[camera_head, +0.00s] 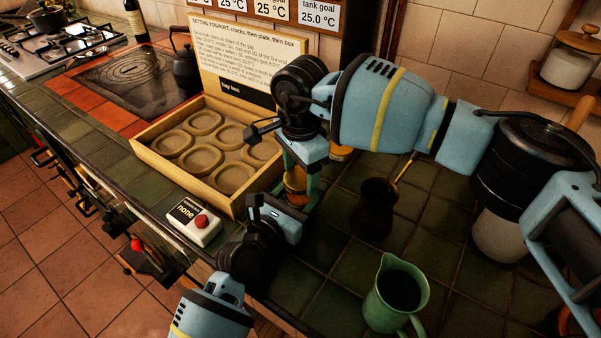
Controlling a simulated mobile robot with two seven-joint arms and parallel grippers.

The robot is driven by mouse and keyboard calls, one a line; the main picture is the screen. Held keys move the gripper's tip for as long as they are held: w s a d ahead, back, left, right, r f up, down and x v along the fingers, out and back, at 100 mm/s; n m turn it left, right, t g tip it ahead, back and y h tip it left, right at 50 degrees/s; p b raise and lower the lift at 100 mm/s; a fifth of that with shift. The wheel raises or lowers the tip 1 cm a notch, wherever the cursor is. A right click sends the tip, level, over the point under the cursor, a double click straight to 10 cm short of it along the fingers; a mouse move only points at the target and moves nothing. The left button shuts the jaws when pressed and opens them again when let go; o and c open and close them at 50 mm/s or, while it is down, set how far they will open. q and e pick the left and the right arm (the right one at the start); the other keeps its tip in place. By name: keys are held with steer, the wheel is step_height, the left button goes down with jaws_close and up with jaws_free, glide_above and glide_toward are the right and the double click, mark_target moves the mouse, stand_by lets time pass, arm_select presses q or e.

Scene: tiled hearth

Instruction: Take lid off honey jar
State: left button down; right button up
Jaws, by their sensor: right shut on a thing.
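The small amber honey jar (296,190) stands at the tray's right front corner, mostly hidden by my grippers. My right gripper (301,176) reaches down from above and is shut at the jar's top, on what looks like its lid. The lid's edge is hard to make out, and I cannot tell if it is apart from the jar. My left gripper (277,208) comes in from below, close in front of the jar's lower part. Its fingertips are partly hidden, so I cannot tell if it touches the jar.
A wooden tray (150,137) with round hollows lies left of the jar, with a sign (248,58) behind it. A white box with a red button (194,223) sits in front. A dark copper pot (374,208) and green jug (396,294) stand right, on green tiles.

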mark_target(301, 177)
steer(key=shift+r, duration=0.55)
steer(key=shift+r, duration=0.1)
steer(key=shift+r, duration=1.9)
arm_select(q)
steer(key=shift+c, duration=1.9)
jaws_free()
steer(key=v, duration=1.2)
